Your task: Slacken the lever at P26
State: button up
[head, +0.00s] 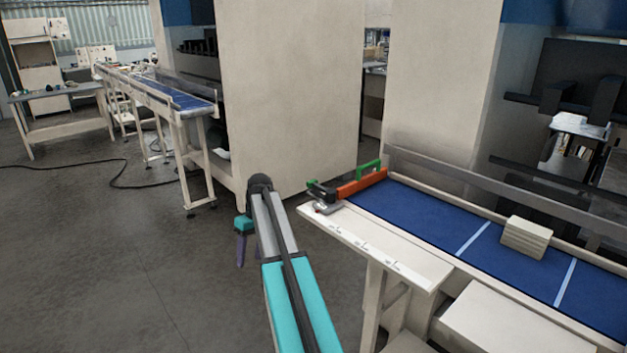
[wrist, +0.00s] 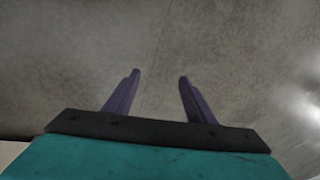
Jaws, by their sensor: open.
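I cannot tell which part is the lever at P26; the small labels on the pale front ledge (head: 352,240) are not readable. My gripper (head: 241,262) hangs left of the conveyor end, over the floor, apart from it. In the wrist view, its purple fingers (wrist: 159,76) are spread and empty.
A pale block (head: 526,237) rests on the conveyor bed. Large cream machine cabinets (head: 290,90) stand behind. A second conveyor (head: 170,92) and a workbench (head: 60,92) are at the far left. A black cable (head: 125,185) lies on the open grey floor.

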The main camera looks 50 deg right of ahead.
jog(key=d+r+t, duration=0.1)
jog(key=d+r, duration=0.6)
jog(key=r, duration=0.3)
jog(key=m+t+h+b, duration=0.2)
jog(key=t+h, duration=0.1)
send_near(312, 181)
jog(key=v, duration=0.6)
jog(key=shift+w+d, duration=0.15)
jog(key=shift+w, duration=0.1)
jog(key=shift+f, duration=0.15)
jog(key=shift+p+x, duration=1)
jog(key=shift+x, duration=5.9)
jog(key=shift+s, duration=0.1)
grip_shut()
